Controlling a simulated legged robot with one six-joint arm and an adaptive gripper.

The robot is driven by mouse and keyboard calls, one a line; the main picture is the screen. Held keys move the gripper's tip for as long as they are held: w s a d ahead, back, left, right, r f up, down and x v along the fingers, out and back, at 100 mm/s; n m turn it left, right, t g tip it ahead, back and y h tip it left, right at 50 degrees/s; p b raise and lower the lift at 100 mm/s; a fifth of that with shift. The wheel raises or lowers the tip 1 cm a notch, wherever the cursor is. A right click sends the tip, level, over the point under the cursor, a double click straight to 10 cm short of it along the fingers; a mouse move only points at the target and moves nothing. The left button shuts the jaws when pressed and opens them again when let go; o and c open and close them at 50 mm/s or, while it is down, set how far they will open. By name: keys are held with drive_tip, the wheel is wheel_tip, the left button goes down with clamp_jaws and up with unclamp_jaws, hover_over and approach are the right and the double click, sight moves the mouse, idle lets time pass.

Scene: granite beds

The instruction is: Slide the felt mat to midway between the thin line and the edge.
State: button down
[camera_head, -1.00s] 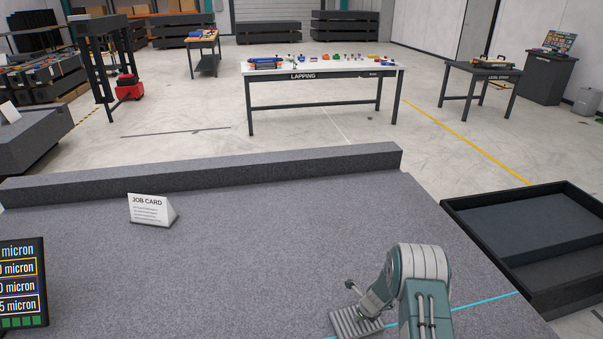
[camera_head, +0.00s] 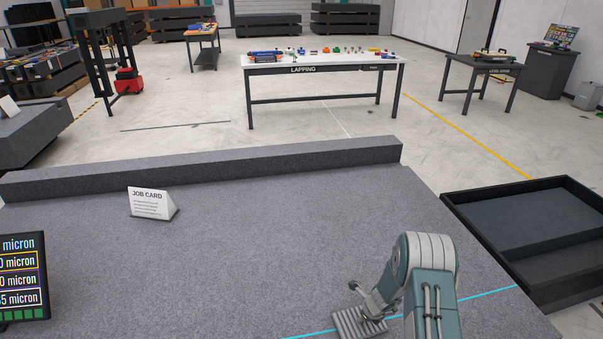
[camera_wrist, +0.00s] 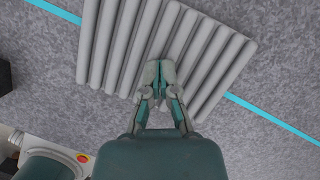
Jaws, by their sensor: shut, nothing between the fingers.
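The felt mat (camera_head: 350,321) is a light grey ribbed pad lying flat on the speckled granite bed (camera_head: 260,260), low in the head view. The ribbed mat (camera_wrist: 110,45) fills the top of the wrist view. The thin cyan line (camera_head: 487,297) runs slantwise across the bed, and the mat covers part of it. The line (camera_wrist: 268,115) shows on both sides of the mat in the wrist view. My gripper (camera_wrist: 158,76) is shut with its fingertips over the mat's near part, seemingly touching it; nothing is gripped. The bed's right edge (camera_head: 468,238) is clear of the mat.
A white job card (camera_head: 150,203) stands toward the bed's back left, before a raised granite bar (camera_head: 220,163). A micron display (camera_head: 20,278) is at the left. A dark tray (camera_head: 530,230) sits beyond the right edge. The bed's middle is free.

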drive_tip(key=shift+s+d+f, duration=0.1)
drive_tip(key=shift+s+d, duration=0.3)
drive_tip(key=shift+s, duration=1.35)
drive_tip(key=shift+s+d+r, duration=0.1)
drive_tip(key=shift+s+d, duration=0.3)
drive_tip(key=shift+s, duration=1.4)
drive_tip(key=shift+s+d+f, duration=0.1)
drive_tip(key=shift+s+d, duration=0.3)
drive_tip(key=shift+s, duration=1.35)
drive_tip(key=shift+w+r, duration=0.1)
drive_tip(key=shift+r, duration=2.5)
drive_tip(key=shift+r, duration=0.15)
drive_tip(key=v, duration=1.1)
drive_tip(key=shift+d+r, duration=0.15)
drive_tip(key=shift+r, duration=0.1)
